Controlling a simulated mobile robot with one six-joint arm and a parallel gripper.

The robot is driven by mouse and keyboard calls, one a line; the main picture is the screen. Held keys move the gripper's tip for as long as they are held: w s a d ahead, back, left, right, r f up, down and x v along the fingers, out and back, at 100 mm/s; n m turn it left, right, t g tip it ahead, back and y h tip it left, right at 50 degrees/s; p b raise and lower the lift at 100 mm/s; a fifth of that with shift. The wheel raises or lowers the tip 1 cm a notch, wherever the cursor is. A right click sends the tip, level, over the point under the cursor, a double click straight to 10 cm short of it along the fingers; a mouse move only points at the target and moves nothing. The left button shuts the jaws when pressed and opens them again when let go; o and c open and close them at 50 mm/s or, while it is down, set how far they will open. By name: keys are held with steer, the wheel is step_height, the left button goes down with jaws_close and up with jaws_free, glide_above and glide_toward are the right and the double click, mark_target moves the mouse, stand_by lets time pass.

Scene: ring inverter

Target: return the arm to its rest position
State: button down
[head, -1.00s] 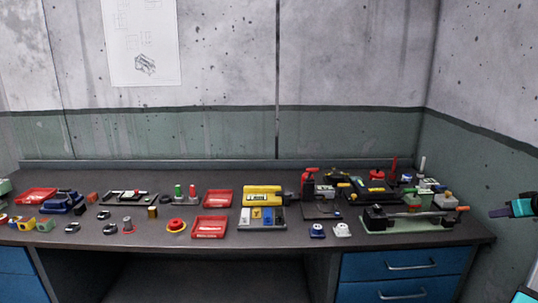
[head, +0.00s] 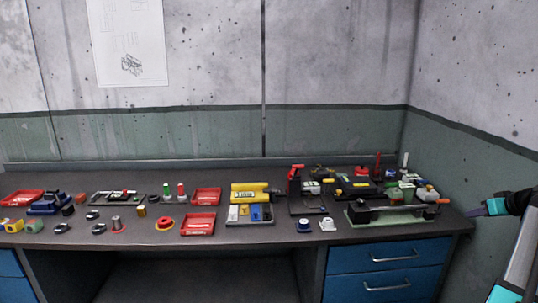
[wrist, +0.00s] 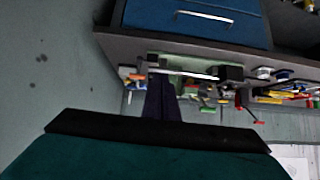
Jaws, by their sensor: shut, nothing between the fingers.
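My gripper (head: 484,209) is at the right edge of the head view, held in the air off the right end of the workbench, apart from everything on it. Its fingers are shut and empty, pointing left toward the bench. My arm's grey link with teal parts shows below it at the right edge. In the wrist view the shut fingers (wrist: 160,100) show as a dark shape at the middle, with the bench and its drawers behind them, seen upside down.
The workbench (head: 270,236) carries a green-based fixture (head: 398,214) at its right end, a yellow device (head: 250,193), red trays (head: 198,224) and several small parts. Blue drawers (head: 388,284) sit below. A concrete wall stands at right; the air before the bench is clear.

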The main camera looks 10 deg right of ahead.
steer(key=w+a+f+g+y, duration=0.2)
steer(key=w+a+f+g, duration=0.15)
steer(key=a+f, duration=1.15)
steer(key=w+a+f+g+y, duration=0.2)
steer(key=w+a+f, duration=0.3)
steer(key=a+f, duration=1.05)
steer(key=s+a+f+g, duration=0.2)
steer(key=s+a+f, duration=0.2)
steer(key=a+f, duration=0.45)
steer(key=s+a+f+g, duration=0.1)
steer(key=s+a+f, duration=0.2)
steer(key=a+f, duration=0.55)
steer(key=s+a+f+g+h, duration=0.1)
steer(key=s+a+f+g, duration=0.1)
steer(key=s+a+f, duration=0.3)
steer(key=s+a+f+n+g+h, duration=0.1)
steer(key=s+a+f, duration=0.3)
steer(key=s, duration=1)
steer(key=s+a+f+g, duration=0.3)
steer(key=s+a+f, duration=0.2)
steer(key=s+a, duration=0.4)
steer(key=shift+s+a+f+n+g+h, duration=0.25)
steer(key=shift+s+f+n+g+h, duration=0.05)
steer(key=shift+n+g+h, duration=0.1)
steer(key=shift+w, duration=0.1)
